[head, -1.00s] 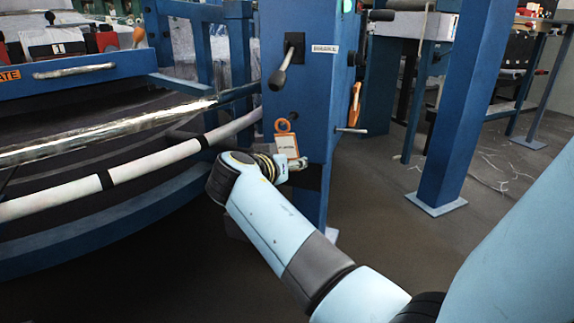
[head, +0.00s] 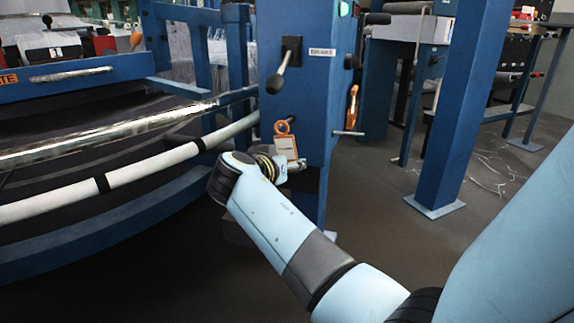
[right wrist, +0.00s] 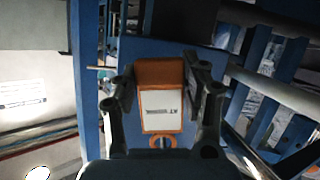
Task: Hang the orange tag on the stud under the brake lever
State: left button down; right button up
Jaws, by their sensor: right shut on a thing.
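The orange tag (head: 285,147) has a white label face and an orange ring at its top. It stands upright in front of the blue post (head: 308,95), below the black brake lever (head: 283,68). My right gripper (head: 292,165) is shut on the tag's lower end. The right wrist view shows the tag (right wrist: 161,110) between both fingers of the gripper (right wrist: 163,82). A small dark stud (head: 291,118) shows on the post just above and right of the ring. I cannot tell whether the ring touches it. My left gripper is not in view.
A white padded rail (head: 150,172) and a shiny bar (head: 110,131) run to the post from the left. An orange-handled tool (head: 352,105) hangs on the post's right side, above a thin metal rod (head: 350,133). Open floor lies right of the post.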

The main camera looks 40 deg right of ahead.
jog(key=shift+f, duration=0.2)
jog(key=o, duration=1.4)
jog(key=shift+c, duration=0.2)
jog(key=shift+a, duration=0.1)
